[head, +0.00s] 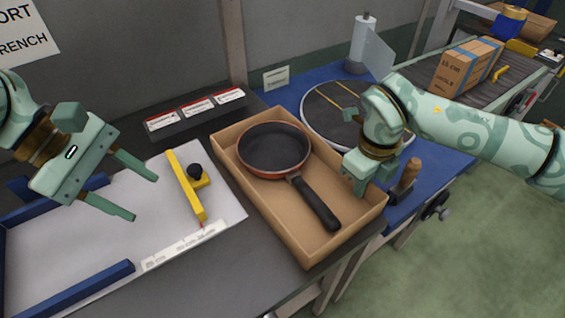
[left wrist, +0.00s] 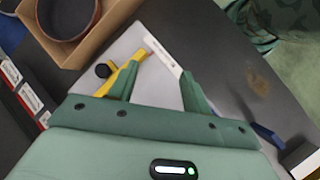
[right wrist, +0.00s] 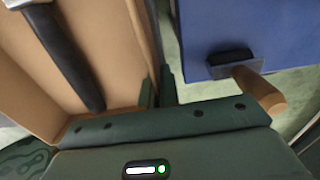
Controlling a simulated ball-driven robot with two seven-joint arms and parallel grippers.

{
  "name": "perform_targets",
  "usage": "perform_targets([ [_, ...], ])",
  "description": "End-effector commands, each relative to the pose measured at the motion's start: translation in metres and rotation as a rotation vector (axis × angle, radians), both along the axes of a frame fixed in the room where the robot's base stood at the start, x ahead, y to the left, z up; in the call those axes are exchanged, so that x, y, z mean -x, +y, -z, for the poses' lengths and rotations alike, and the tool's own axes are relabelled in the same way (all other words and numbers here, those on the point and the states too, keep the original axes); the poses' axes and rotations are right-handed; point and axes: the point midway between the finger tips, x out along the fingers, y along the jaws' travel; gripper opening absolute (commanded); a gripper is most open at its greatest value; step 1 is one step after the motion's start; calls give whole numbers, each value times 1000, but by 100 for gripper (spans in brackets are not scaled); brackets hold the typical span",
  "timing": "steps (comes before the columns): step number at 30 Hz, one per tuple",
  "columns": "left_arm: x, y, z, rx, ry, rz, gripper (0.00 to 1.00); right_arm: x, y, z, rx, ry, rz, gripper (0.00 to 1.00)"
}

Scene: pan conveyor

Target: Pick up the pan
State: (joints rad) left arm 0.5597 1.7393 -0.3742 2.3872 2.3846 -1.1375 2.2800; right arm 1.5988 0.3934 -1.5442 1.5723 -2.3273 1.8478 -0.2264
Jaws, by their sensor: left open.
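The pan (head: 274,150), with a dark inside, reddish rim and black handle, lies in an open cardboard box (head: 291,238). Its handle points to the lower right. The pan's rim shows in the left wrist view (left wrist: 68,38) and its handle in the right wrist view (right wrist: 65,58). My left gripper (head: 145,197) is open and empty above the white board, left of the pan and apart from it. My right gripper (head: 358,183) is at the box's right wall, right of the handle. Its fingers (right wrist: 158,92) are close together near that wall; whether they pinch it is unclear.
A white board (head: 95,221) with a yellow bar (head: 186,187) and blue rails lies left of the box. A round dark plate (head: 325,108) sits on the blue table behind my right arm. A wooden handle (head: 409,173) stands right of my right gripper. A taped carton (head: 466,66) is on the conveyor.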

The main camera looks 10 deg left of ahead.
Motion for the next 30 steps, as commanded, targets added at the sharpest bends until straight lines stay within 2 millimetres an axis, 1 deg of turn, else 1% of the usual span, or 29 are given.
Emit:
perform_targets([
  [1,-37,-14,-37,91,-188,-35,48,0,0,1,1,1,0,0],
  [2,-56,-21,-62,147,-300,-56,48,0,0,1,1,1,0,0],
  [3,-76,-28,-97,224,-441,-80,48,0,0,1,1,1,0,0],
  [5,-96,-34,-152,335,-632,-111,48,0,0,1,1,1,-1,0],
  [6,-103,-36,-186,407,-746,-126,48,0,0,1,1,1,0,0],
  [8,-106,-35,-234,505,-895,-144,48,0,0,1,1,1,0,0],
  [9,-105,-33,-264,568,-988,-154,48,0,0,1,1,1,0,0],
  [11,-100,-28,-305,659,-1117,-163,48,0,0,1,1,1,0,0],
  [12,-94,-23,-330,716,-1200,-167,48,0,0,1,1,1,0,0],
  [14,-83,-13,-366,797,-1331,-170,48,0,0,1,1,1,-1,0],
  [15,-78,-6,-386,836,-1425,-168,48,0,0,1,1,1,-1,0],
  [16,-79,-2,-394,838,-1484,-165,48,0,0,1,1,1,-1,0],
  [17,-85,-1,-395,814,-1524,-155,48,0,0,1,1,1,-1,0],
  [19,-108,-10,-377,698,-1566,-107,48,0,0,1,1,1,-1,0],
  [20,-119,-17,-366,640,-1572,-74,48,0,0,1,1,1,-1,0],
  [21,-134,-27,-348,559,-1574,-18,48,0,0,0,1,1,-1,0],
  [23,-154,-47,-319,435,-1576,93,48,0,0,0,1,1,-1,0],
  [24,-165,-63,-298,355,-1577,188,48,0,0,0,1,1,-1,0],
  [26,-179,-92,-264,234,-1579,367,48,0,0,0,1,1,-1,0],
  [27,-186,-113,-238,154,-1584,515,48,0,0,0,1,1,0,0],
  [29,-190,-149,-198,42,-1594,783,48,0,0,1,1,1,-1,0],
  [30,-189,-172,-169,-28,-1601,991,48,0,0,0,1,1,-1,0],
])
